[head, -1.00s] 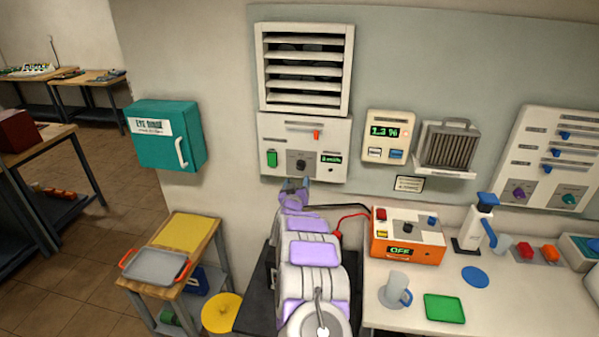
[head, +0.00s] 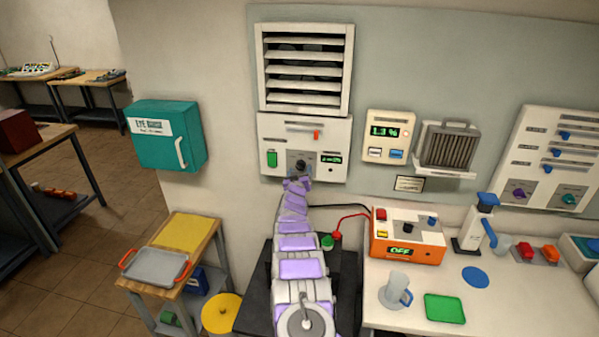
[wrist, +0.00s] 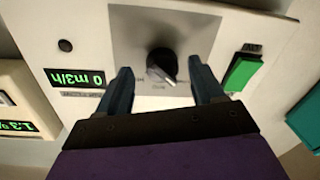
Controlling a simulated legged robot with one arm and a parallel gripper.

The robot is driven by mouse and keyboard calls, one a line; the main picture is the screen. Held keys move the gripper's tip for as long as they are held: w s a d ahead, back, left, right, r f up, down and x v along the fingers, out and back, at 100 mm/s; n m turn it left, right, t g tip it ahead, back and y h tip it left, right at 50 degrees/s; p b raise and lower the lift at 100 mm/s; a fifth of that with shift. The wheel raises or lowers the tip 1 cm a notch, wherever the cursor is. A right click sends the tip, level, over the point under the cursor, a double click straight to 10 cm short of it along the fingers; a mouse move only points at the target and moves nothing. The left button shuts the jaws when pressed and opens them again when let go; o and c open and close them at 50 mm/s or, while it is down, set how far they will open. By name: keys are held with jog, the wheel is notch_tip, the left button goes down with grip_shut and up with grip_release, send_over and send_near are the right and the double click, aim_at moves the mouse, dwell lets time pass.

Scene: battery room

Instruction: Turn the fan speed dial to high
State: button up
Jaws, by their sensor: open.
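The fan speed dial is a black round knob (wrist: 161,64) with a pale pointer mark, on a grey square plate of the white fan panel (head: 334,150). The wrist view is upside down relative to the head view. My gripper (wrist: 164,82) is open, with one dark finger on each side of the dial's near edge. I cannot tell whether the fingers touch the knob. In the head view the dial (head: 301,165) shows just above my gripper (head: 298,182). The panel's green display (wrist: 77,78) reads 0 m3/h.
A green rocker switch (wrist: 243,72) sits beside the dial, close to one finger. A red slider (head: 317,135) is above the dial and a louvred vent (head: 304,69) above that. A gas meter reading 1.3 % (head: 388,136) is to the right. An orange box (head: 408,237) stands below right.

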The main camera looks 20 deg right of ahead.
jog(key=shift+w+d, duration=0.15)
jog(key=shift+w, duration=0.45)
jog(key=c, duration=1)
